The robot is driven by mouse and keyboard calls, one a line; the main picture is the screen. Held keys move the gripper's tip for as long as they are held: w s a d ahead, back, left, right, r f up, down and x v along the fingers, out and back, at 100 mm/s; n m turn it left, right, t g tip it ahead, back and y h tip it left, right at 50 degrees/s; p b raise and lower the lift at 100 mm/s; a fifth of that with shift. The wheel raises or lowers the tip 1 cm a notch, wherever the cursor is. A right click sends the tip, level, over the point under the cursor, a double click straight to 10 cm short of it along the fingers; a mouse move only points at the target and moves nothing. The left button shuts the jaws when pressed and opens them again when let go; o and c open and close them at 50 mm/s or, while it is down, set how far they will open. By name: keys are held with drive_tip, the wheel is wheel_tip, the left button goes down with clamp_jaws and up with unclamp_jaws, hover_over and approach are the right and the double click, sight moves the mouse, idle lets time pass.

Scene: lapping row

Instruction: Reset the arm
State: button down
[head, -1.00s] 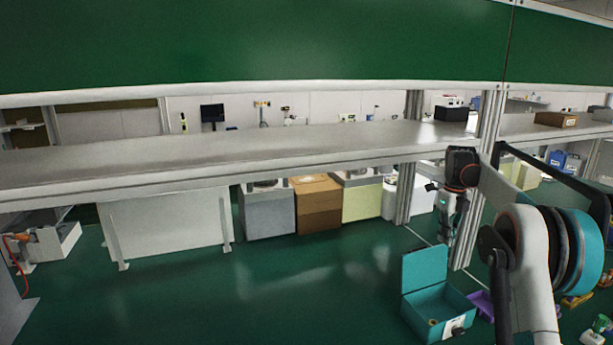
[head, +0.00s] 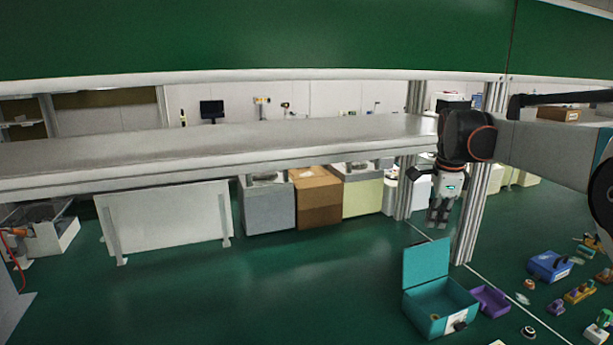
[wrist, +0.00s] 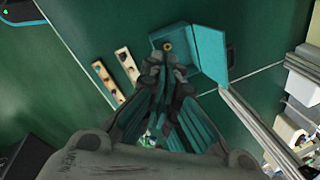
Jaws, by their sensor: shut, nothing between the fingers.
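My gripper (head: 437,222) hangs pointing down from my arm at the right of the head view, in front of the metal posts. Its fingers are closed together with nothing between them. In the wrist view my gripper (wrist: 168,80) points down toward the green floor, with the open teal box (wrist: 210,52) beyond its fingertips. In the head view the teal box (head: 425,305) stands on the floor below my gripper, its lid raised. A small ring-like item lies inside it. My gripper is well above the box and apart from it.
A long grey shelf (head: 240,145) runs across the head view left of my gripper. A metal post (head: 480,205) stands close behind it. A purple tray (head: 490,300), a blue box (head: 549,266) and several small parts lie on the floor at right. The floor at centre is clear.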

drive_tip(key=s+a+f+n+t+b, duration=0.1)
drive_tip(key=s+a+n, duration=0.35)
drive_tip(key=s, duration=0.45)
drive_tip(key=s+a+f+n+t+b, duration=0.1)
drive_tip(key=s+a+n, duration=0.4)
drive_tip(key=s, duration=0.4)
drive_tip(key=s+a+f+n+t+b, duration=0.1)
drive_tip(key=s+f+n, duration=0.4)
drive_tip(key=s, duration=0.2)
drive_tip(key=s+a+f+n+t+b, duration=0.1)
drive_tip(key=s+f+n, duration=0.5)
drive_tip(key=s, duration=0.2)
drive_tip(key=shift+a+t+y, duration=0.3)
drive_tip(key=shift+a+t, duration=0.1)
drive_tip(key=shift+s+d, duration=0.1)
drive_tip(key=shift+d, duration=0.05)
